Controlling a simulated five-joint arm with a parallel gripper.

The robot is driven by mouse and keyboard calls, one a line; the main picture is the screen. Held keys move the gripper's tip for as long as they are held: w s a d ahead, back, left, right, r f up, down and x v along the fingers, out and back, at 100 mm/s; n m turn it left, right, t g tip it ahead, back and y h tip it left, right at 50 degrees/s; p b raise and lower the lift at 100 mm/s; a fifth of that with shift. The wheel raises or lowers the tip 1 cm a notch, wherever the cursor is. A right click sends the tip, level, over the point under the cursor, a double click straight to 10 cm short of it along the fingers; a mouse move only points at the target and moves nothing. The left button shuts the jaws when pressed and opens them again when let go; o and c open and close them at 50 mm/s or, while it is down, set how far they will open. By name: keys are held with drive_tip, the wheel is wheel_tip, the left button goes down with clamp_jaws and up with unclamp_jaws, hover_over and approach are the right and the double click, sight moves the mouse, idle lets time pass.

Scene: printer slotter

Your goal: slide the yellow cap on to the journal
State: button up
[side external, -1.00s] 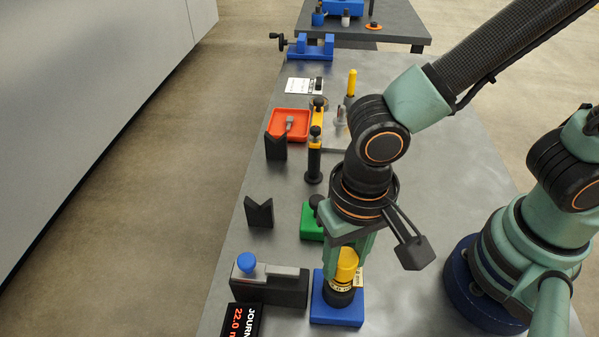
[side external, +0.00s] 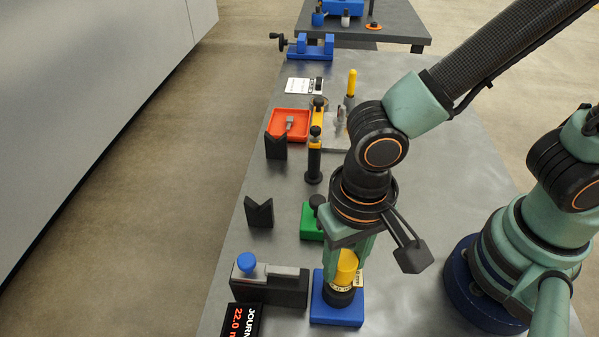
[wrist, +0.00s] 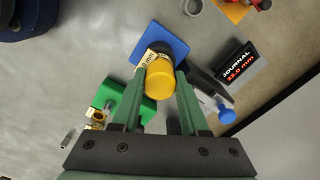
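The yellow cap (side external: 346,266) stands upright at a black collar or post (side external: 340,297) on a blue block (side external: 325,314).
A black display (side external: 244,320) reading JOURNAL 22.0 mm lies left of the blue block. A black fixture with a blue knob (side external: 246,262) stands beside it. A green block (side external: 311,222), black V-blocks (side external: 259,212) and a red tray (side external: 290,123) stand further back.

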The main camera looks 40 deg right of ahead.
drive_tip(key=o, duration=0.5)
wheel_tip(320, 180, up, 12)
drive_tip(key=w+d+r+n+t, duration=0.1)
drive_tip(key=w+d+t, duration=0.1)
drive_tip(key=w+d, duration=0.4)
drive_tip(key=w+d+r+n+t, duration=0.1)
drive_tip(key=w+d, duration=0.5)
drive_tip(key=d, duration=1.1)
drive_tip(key=shift+r+n+t, duration=0.35)
drive_tip(key=shift+n+t, duration=0.25)
drive_tip(key=shift+t, duration=0.6)
